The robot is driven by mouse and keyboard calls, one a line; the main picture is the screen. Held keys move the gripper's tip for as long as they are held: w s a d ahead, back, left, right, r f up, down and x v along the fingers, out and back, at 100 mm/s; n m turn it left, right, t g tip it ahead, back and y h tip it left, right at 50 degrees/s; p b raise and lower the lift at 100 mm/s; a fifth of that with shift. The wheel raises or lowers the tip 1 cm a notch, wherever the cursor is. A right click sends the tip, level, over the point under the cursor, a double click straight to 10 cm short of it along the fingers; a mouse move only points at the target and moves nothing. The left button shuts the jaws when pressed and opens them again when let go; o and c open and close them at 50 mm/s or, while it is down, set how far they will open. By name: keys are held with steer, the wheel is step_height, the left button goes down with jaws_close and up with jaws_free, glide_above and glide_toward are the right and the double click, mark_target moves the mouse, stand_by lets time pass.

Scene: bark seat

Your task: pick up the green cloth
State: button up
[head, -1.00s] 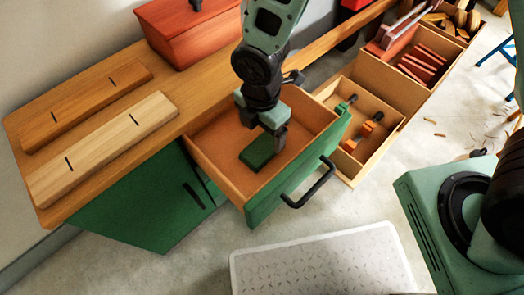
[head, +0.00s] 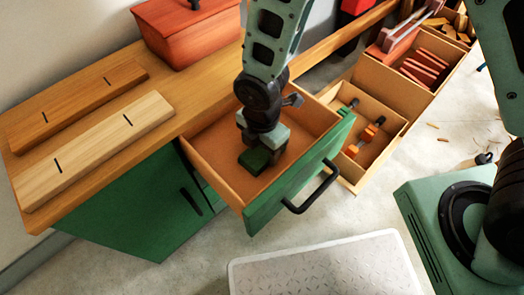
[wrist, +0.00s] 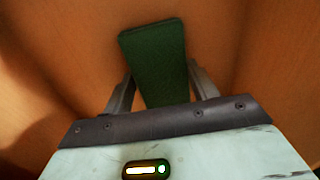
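The green cloth (head: 255,160) is a small, dark green folded block on the floor of the open drawer (head: 228,185). My gripper (head: 263,148) is down inside the drawer, over the cloth, and hides part of it. In the wrist view the cloth (wrist: 158,62) extends away between the two spread fingers of my gripper (wrist: 161,70). One finger is on each side, close to the cloth's edges. I cannot tell whether the fingers touch it.
The drawer's green front with a black handle (head: 312,190) and its wooden walls surround my gripper. A wooden worktop (head: 190,110) holds two slotted boards and a red box (head: 190,35). Open crates (head: 372,140) stand at right; a pale step (head: 325,265) is in front.

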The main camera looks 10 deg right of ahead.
mark_target(262, 150)
steer(key=shift+r, duration=0.1)
step_height(262, 150, up, 10)
steer(key=p, duration=0.4)
